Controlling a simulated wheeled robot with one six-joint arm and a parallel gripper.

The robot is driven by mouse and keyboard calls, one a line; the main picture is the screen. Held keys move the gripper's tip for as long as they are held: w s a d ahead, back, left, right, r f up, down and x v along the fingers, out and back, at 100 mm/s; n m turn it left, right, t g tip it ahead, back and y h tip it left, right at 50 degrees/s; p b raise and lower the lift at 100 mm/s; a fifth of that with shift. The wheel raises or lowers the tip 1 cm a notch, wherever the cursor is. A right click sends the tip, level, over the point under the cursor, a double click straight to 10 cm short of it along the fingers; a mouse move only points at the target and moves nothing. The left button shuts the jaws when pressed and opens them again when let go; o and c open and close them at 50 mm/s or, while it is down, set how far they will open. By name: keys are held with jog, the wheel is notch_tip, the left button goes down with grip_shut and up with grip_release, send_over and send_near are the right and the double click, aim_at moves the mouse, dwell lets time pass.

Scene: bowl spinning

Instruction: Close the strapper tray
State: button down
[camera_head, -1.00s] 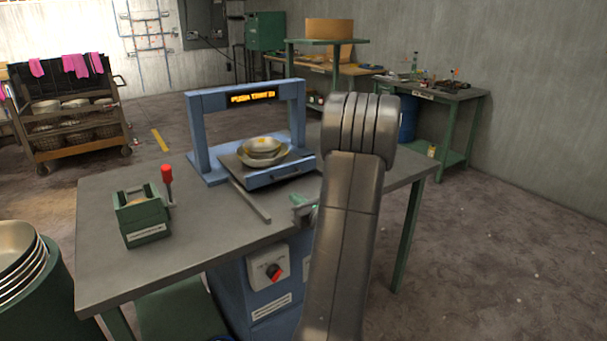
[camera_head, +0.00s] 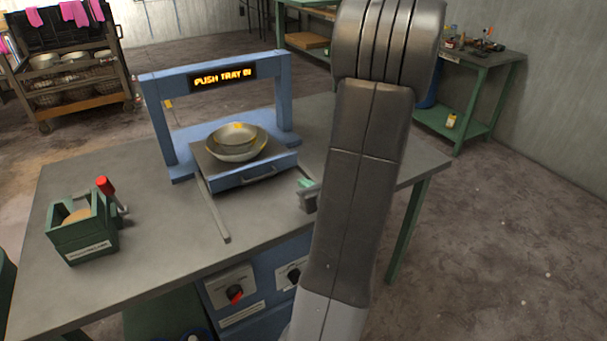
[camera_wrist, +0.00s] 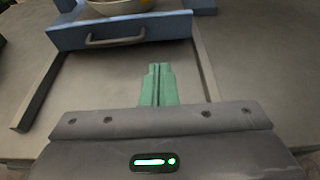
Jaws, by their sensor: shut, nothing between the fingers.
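The strapper is a blue arch frame (camera_head: 158,120) on a grey workbench, with a lit sign (camera_head: 222,76) whose text starts "PUSH TRAY". Its tray (camera_head: 250,177) has a blue front with a metal handle and sticks out toward me between rails. The tray front also shows at the top of the wrist view (camera_wrist: 170,30).
A green box (camera_head: 85,230) with a red-handled tool stands at the left of the workbench (camera_head: 170,265). Control knobs (camera_head: 235,293) are on the blue cabinet below. A rail (camera_head: 215,210) runs along the bench. My arm hides the bench's right part.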

jog(key=p, duration=0.1)
send_near(273, 154)
jog(key=s, duration=0.3)
jog(key=shift+s+d+f, duration=0.2)
jog(key=shift+s+d, duration=0.1)
jog(key=shift+w+a, duration=0.25)
jog(key=shift+w, duration=0.25)
jog(key=w+a, duration=0.1)
jog(key=w, duration=0.1)
jog(key=w+a+b, duration=0.1)
jog(key=w+a, duration=0.2)
jog(key=w, duration=0.1)
jog(key=shift+w+a+f, duration=0.1)
jog(key=shift+w+a, duration=0.15)
jog(key=shift+w, duration=0.05)
jog(key=shift+w+r, duration=0.1)
jog(key=shift+r, duration=0.2)
